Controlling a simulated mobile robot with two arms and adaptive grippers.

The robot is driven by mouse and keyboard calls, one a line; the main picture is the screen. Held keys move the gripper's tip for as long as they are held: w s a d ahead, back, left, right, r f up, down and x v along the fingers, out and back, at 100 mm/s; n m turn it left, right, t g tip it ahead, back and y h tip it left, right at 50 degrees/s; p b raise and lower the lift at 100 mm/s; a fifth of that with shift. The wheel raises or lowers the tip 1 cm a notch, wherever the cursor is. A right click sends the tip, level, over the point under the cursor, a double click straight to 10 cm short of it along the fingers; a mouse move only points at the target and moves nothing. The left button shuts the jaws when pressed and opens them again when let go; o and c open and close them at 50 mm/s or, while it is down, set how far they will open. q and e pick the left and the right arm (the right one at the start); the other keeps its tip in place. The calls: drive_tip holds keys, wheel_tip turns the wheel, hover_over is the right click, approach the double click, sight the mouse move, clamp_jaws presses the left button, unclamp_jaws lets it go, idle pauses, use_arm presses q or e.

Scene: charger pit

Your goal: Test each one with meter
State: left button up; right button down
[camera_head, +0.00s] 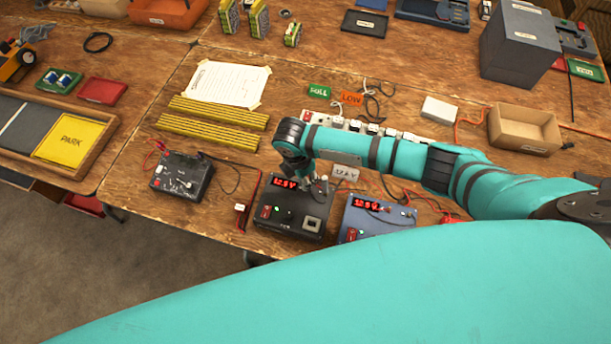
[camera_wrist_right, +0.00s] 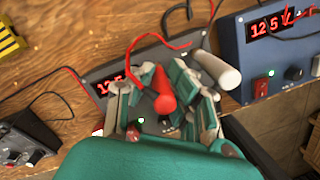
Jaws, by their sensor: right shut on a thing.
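My right gripper (camera_head: 314,184) points down over a black box with a red display (camera_head: 290,208). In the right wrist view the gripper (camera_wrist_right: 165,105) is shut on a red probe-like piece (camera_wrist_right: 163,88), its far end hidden. A blue box (camera_head: 372,222) with a red display reading about 12.5 stands just right of it. A smaller black box with knobs and red and black leads (camera_head: 182,178) sits to the left. Several yellow-and-grey battery packs (camera_head: 258,20) stand at the back. Green "FULL" (camera_head: 319,91) and orange "LOW" (camera_head: 351,99) labels lie mid-table. My left gripper is out of view.
A white power strip (camera_head: 333,122) runs behind my right arm. Yellow-striped bars (camera_head: 218,121) and a paper sheet (camera_head: 227,83) lie to its left. An empty wooden box (camera_head: 522,131) and a grey block (camera_head: 520,45) stand right. Loose cables cross the table.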

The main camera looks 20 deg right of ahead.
drive_tip(key=shift+f, duration=0.1)
drive_tip(key=c, duration=0.9)
unclamp_jaws()
wheel_tip(320, 180, up, 6)
drive_tip(key=p, duration=0.5)
drive_tip(key=shift+f, duration=0.25)
drive_tip(key=shift+r, duration=1)
idle(1.5)
